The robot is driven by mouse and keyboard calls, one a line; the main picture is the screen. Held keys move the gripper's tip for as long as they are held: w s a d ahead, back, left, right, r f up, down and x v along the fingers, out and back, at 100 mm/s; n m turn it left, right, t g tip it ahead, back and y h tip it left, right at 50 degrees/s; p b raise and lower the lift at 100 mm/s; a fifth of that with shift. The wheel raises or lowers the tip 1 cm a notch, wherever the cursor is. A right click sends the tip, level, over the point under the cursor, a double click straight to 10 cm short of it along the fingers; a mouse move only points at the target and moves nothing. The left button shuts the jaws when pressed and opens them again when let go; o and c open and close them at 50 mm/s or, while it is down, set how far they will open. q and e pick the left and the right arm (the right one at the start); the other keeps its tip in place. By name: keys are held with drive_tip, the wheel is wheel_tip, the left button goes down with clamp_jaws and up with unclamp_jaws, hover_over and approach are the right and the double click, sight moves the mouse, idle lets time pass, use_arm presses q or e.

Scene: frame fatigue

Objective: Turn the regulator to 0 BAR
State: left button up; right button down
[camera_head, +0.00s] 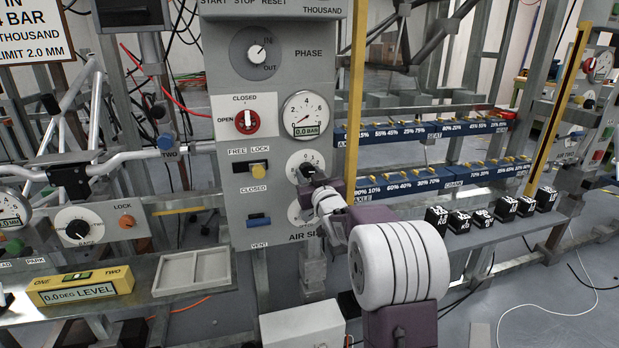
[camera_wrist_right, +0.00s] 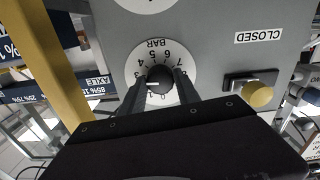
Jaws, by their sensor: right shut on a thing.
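The regulator is a round dark knob on a white dial (camera_wrist_right: 185,60) marked BAR, with numbers around it. The dial also shows in the head view (camera_head: 303,160), on the grey panel, partly hidden by my gripper. My right gripper (camera_wrist_right: 160,80) is shut on the knob (camera_wrist_right: 158,76), one finger on each side. In the head view my right gripper (camera_head: 308,178) reaches the knob from the lower right. A white mark on the knob points to the left in the wrist view, around the low numbers; the exact value is hard to read. My left gripper is not in view.
The round gauge (camera_head: 305,113) above the regulator reads 0.0 BAR. A red open/closed valve (camera_head: 247,122), a yellow lock switch (camera_head: 258,170) and a blue vent switch (camera_head: 258,220) are close by on the left. A yellow post (camera_head: 356,90) stands just right of the panel.

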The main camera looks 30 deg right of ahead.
drive_tip(key=n+b, duration=0.3)
drive_tip(key=n, duration=0.2)
drive_tip(key=shift+f, duration=0.2)
drive_tip(key=n+b, duration=0.2)
drive_tip(key=n, duration=0.2)
drive_tip(key=shift+d+n+b, duration=0.1)
drive_tip(key=shift+n+b, duration=0.2)
drive_tip(key=shift+b, duration=0.1)
drive_tip(key=n+b, duration=0.3)
drive_tip(key=n, duration=0.1)
drive_tip(key=shift+n, duration=0.3)
drive_tip(key=shift+r+n+b, duration=0.2)
drive_tip(key=shift+n+b, duration=0.8)
drive_tip(key=shift+n, duration=1.3)
drive_tip(key=c, duration=0.9)
unclamp_jaws()
drive_tip(key=shift+r, duration=0.1)
drive_tip(key=shift+s, duration=0.1)
